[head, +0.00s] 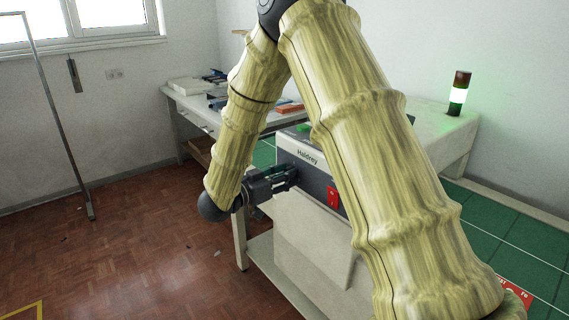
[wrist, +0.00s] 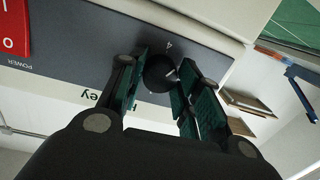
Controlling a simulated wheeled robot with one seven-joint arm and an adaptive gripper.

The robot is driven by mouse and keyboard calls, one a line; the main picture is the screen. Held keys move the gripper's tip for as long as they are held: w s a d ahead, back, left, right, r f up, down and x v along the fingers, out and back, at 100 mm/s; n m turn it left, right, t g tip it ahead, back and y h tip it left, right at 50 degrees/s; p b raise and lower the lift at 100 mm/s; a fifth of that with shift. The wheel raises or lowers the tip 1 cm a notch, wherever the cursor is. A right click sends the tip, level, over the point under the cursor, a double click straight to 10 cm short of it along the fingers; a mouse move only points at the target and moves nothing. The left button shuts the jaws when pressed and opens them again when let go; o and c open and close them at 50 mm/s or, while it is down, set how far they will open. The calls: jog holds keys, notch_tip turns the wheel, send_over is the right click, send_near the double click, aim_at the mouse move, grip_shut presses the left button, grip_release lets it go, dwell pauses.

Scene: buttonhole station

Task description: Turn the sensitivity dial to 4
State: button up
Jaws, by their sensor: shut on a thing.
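The sensitivity dial (wrist: 157,76) is a round black knob on the dark grey strip of the machine (wrist: 80,62). It shows between my fingers in the wrist view, with a short pale mark near its right side. A white numeral 4 is printed beside the knob, toward the top of the picture. I cannot tell exactly where the pale mark points. My gripper (head: 290,180) is shut on the dial, with green-padded fingers on either side of it. In the head view the gripper reaches the machine's front left end and hides the dial.
A red POWER switch (wrist: 14,28) is on the same strip; it also shows in the head view (head: 333,197). A signal tower (head: 458,95) glows green at the back right. A desk (head: 190,103) with papers stands behind. The floor at left is mostly open.

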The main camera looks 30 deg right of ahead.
jog(key=n+p, duration=0.5)
jog(key=p, duration=0.4)
jog(key=shift+n+g, duration=0.3)
jog(key=o, duration=1)
jog(key=shift+o, duration=0.2)
jog(key=s+a, duration=0.1)
jog(key=a, duration=1.1)
jog(key=shift+s+r, duration=0.15)
jog(key=shift+r, duration=0.2)
